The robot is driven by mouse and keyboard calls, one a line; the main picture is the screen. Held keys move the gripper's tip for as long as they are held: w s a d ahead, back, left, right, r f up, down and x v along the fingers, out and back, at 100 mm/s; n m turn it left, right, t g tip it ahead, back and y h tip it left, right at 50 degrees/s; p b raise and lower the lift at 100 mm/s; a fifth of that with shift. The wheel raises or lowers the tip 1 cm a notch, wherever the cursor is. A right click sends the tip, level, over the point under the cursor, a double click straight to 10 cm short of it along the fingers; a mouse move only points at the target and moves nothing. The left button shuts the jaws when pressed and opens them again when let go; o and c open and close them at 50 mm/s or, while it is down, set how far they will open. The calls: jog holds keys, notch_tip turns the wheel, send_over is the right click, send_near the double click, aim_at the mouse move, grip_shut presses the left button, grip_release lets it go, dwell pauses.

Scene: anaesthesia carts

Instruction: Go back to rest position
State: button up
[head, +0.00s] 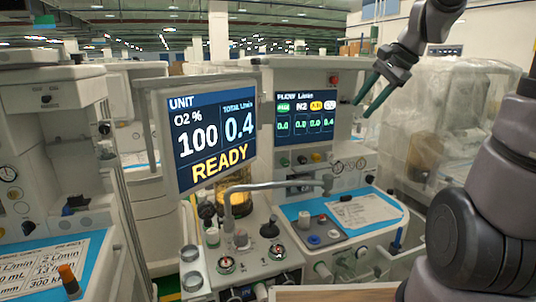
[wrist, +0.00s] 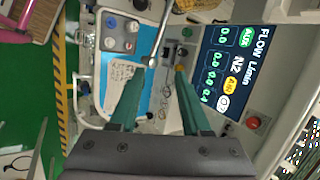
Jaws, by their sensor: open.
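My gripper (head: 372,97) is at the upper right of the head view, raised in the air to the right of the flow screen (head: 305,117). Its two green fingers point down and to the left. In the wrist view my gripper (wrist: 157,88) shows its two fingers spread apart with nothing held between them. Beyond the fingers lie the cart's blue work surface, a white printed sheet (wrist: 120,84) and the flow screen (wrist: 232,66), turned sideways.
A unit screen (head: 212,133) reading READY stands at centre left, above a panel of knobs (head: 252,257). A curved grey pipe (head: 270,186) crosses in front. Plastic-covered equipment (head: 455,120) stands at right. Another cart (head: 55,150) fills the left. Green floor (wrist: 38,75) shows in the wrist view.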

jog(key=s+r+n+t+h, duration=0.2)
jog(key=s+n, duration=0.6)
jog(key=s, duration=0.7)
jog(key=shift+s+a+r+t+h, duration=0.15)
jog(key=shift+a+r+t+h, duration=0.15)
jog(key=shift+r+h, duration=0.15)
